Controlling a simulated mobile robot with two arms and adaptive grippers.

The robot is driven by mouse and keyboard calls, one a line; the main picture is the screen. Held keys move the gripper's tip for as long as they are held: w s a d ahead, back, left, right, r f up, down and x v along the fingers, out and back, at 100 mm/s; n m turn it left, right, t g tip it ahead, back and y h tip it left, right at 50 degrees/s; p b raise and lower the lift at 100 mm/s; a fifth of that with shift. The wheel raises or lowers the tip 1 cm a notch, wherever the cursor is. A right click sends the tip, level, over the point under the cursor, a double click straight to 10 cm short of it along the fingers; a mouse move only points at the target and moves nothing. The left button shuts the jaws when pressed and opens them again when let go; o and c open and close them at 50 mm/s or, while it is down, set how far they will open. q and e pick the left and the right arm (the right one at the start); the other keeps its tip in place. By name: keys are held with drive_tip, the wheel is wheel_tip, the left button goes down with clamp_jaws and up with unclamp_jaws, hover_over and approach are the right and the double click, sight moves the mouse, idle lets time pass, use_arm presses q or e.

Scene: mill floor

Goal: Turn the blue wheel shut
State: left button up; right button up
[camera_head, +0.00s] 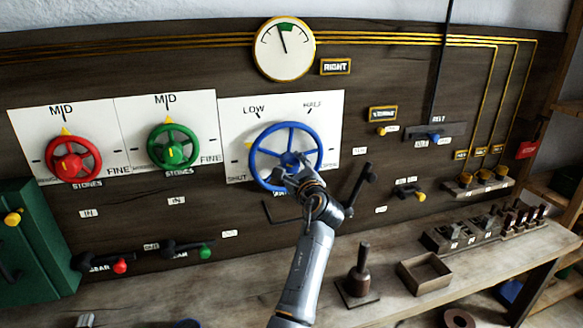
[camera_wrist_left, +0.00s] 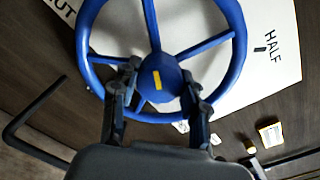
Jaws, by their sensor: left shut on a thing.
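The blue wheel (camera_head: 318,150) is mounted on a white plate (camera_head: 335,105) with LOW, HALF and SHUT marks. A small yellow pointer shows at its left edge, between SHUT and LOW. My left gripper (camera_head: 290,168) is at the wheel's hub and hides its lower middle. In the left wrist view the fingers of the gripper (camera_wrist_left: 157,88) straddle the blue hub, among the spokes of the wheel (camera_wrist_left: 215,40), and are closed on it. My right gripper is not in either view.
Red (camera_head: 72,160) and green (camera_head: 173,147) wheels are to the left, both with pointers near MID. A round gauge (camera_head: 284,48) hangs above, its needle on the green band. Black levers surround the blue wheel's lower side. A bench (camera_head: 230,285) with an open box (camera_head: 424,274) runs below.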

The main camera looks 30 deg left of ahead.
use_arm(q)
drive_tip(key=n+b, duration=0.2)
drive_tip(key=n, duration=0.3)
drive_tip(key=shift+r+n, duration=0.1)
drive_tip(key=shift+n, duration=0.2)
idle(0.4)
drive_tip(key=o, duration=1.1)
drive_tip(key=shift+o, duration=0.2)
drive_tip(key=shift+w, duration=0.1)
drive_tip(key=shift+d, duration=0.1)
drive_tip(key=v, duration=0.7)
